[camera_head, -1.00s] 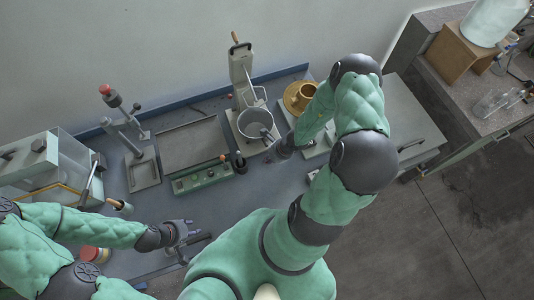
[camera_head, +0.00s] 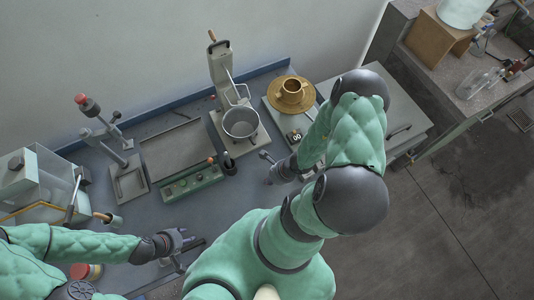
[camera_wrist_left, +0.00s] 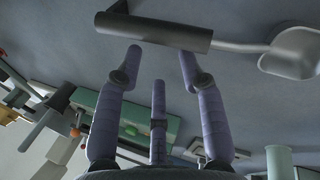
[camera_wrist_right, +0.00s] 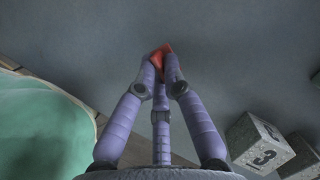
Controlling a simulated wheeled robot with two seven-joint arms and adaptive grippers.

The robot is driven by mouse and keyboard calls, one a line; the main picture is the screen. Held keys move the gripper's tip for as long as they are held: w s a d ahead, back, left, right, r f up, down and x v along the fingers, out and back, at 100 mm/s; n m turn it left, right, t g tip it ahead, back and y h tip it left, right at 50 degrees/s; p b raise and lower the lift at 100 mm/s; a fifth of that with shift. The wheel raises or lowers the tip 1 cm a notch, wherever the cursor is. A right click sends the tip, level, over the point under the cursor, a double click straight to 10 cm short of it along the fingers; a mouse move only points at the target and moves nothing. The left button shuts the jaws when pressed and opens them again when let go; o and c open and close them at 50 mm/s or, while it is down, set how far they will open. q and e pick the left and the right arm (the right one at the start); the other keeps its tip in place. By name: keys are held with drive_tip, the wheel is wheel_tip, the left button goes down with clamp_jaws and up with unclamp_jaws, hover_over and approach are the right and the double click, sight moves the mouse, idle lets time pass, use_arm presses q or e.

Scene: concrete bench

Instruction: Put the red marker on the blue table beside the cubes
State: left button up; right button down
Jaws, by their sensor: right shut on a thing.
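My right gripper (camera_wrist_right: 160,70) is shut on a small red piece, which I take to be the red marker (camera_wrist_right: 162,53). Only its red end shows between the fingertips; the rest is hidden. In the head view the right gripper (camera_head: 267,169) is low over the blue-grey table (camera_head: 215,207), right of centre. Two grey numbered cubes, one marked 3 (camera_wrist_right: 258,145) and another (camera_wrist_right: 302,158), lie to the right of the fingers in the right wrist view. My left gripper (camera_head: 180,239) is open and empty; its fingers (camera_wrist_left: 160,58) are spread near a dark-handled scoop (camera_wrist_left: 155,31).
A green rack (camera_head: 192,181), a dark cup (camera_head: 229,164), a press with a metal pot (camera_head: 240,122) and a scale holding a brown plate (camera_head: 272,96) stand behind the grippers. A grey tray (camera_head: 178,150) lies further left. Table between the grippers is mostly clear.

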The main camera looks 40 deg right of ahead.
use_arm(q)
drive_tip(key=shift+f, duration=0.1)
use_arm(e)
drive_tip(key=shift+s+a, duration=0.3)
drive_tip(key=shift+s, duration=0.45)
